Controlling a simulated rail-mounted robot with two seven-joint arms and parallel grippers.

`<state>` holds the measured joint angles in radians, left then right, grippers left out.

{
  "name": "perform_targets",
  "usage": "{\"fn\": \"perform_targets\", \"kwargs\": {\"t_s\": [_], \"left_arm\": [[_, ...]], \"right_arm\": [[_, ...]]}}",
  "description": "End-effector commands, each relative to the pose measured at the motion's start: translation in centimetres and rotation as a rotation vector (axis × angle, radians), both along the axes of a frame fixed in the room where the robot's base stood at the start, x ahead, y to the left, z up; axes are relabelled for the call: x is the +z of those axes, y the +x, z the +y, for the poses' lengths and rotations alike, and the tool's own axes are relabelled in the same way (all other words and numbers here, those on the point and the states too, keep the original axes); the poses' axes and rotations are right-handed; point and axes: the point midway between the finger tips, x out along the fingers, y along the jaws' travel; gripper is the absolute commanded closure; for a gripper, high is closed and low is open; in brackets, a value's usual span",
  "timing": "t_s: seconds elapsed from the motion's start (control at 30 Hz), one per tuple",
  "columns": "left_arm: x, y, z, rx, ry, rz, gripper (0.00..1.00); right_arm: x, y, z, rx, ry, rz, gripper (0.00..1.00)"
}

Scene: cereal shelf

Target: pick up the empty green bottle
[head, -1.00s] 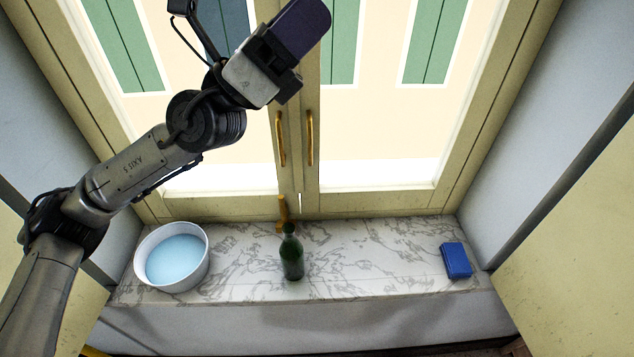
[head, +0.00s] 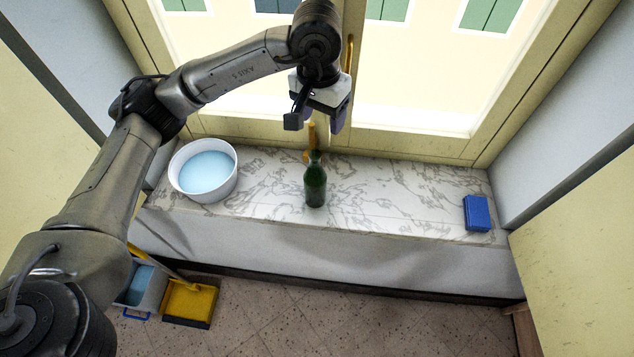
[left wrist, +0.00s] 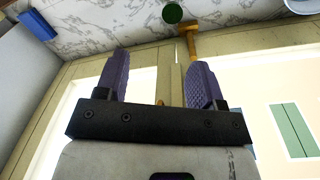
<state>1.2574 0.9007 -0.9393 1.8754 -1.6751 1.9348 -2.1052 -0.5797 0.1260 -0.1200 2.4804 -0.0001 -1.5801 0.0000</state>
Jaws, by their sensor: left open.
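The green bottle (head: 315,182) stands upright on the marble sill (head: 400,205), near its middle. In the left wrist view the bottle (left wrist: 172,12) shows end-on at the top edge, beyond the fingers. My left gripper (head: 334,122) is above and slightly behind the bottle in the head view, pointing down, apart from it. Its two purple fingers are spread with nothing between them, as the left wrist view (left wrist: 159,60) shows. My right gripper is in neither view.
A white bowl (head: 178,172) with pale blue content stands left on the sill, and a blue block (head: 477,213) lies right. A yellow-brown upright piece (head: 311,140) stands just behind the bottle. A yellow dustpan (head: 189,303) and a bucket (head: 150,290) are on the floor.

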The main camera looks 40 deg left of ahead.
Motion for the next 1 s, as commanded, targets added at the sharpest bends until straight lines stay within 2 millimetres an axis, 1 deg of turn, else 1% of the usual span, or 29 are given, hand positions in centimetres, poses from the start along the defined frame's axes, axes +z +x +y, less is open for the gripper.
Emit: {"fn": "perform_targets", "kwargs": {"t_s": [0.03, 0.1, 0.27, 0.37, 0.6, 0.7, 0.83, 1.0], "left_arm": [[0.0, -0.5, 0.5, -0.061, 0.035, 0.027, 0.38], [0.0, -0.8, 0.9, -0.137, 0.062, 0.049, 0.38], [-0.3, -0.8, 0.9, -0.236, 0.065, 0.052, 0.38], [-1.3, -0.8, 1.0, -0.256, 0.066, 0.053, 0.38], [-5.5, -0.9, 1.1, -0.257, 0.064, 0.054, 0.38], [-6.8, -0.8, 1.1, -0.257, 0.063, 0.053, 0.38], [-8.1, -0.8, 1.1, -0.257, 0.063, 0.052, 0.38], [-8.7, -0.8, 1.1, -0.256, 0.063, 0.05, 0.38]], "right_arm": [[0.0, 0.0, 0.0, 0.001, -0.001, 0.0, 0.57], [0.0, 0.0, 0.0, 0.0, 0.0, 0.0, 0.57], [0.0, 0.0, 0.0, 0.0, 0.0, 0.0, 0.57], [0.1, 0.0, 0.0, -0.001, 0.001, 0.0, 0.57], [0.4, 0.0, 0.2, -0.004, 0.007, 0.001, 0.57], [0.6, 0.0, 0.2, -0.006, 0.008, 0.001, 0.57], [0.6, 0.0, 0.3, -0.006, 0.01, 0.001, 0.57], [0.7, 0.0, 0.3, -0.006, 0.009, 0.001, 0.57]]}}
